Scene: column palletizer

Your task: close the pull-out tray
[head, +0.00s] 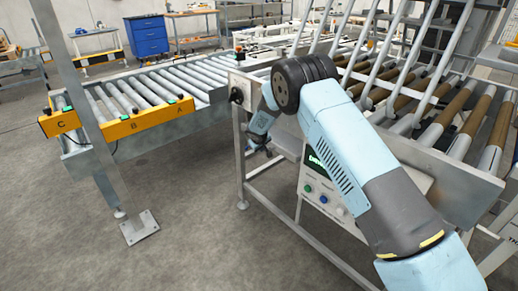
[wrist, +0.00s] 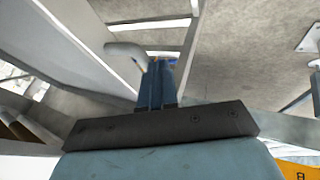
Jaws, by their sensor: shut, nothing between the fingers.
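What looks like the pull-out tray (head: 289,147) is a light grey, shallow piece at the side of the conveyor frame, partly hidden behind my arm in the head view. My gripper (head: 258,143) hangs just left of it, below the frame's upper beam, mostly hidden by my wrist. In the wrist view, my gripper (wrist: 158,66) shows with its two blue-grey fingers together and nothing between them. A pale curved bar (wrist: 125,50), perhaps a handle, lies close to the fingertips on the left. I cannot tell whether they touch.
A roller conveyor (head: 160,90) with orange labelled boxes (head: 148,122) stands at left. A metal post (head: 88,120) rises before it. A control panel (head: 323,190) with buttons hangs under the right conveyor, beside my arm.

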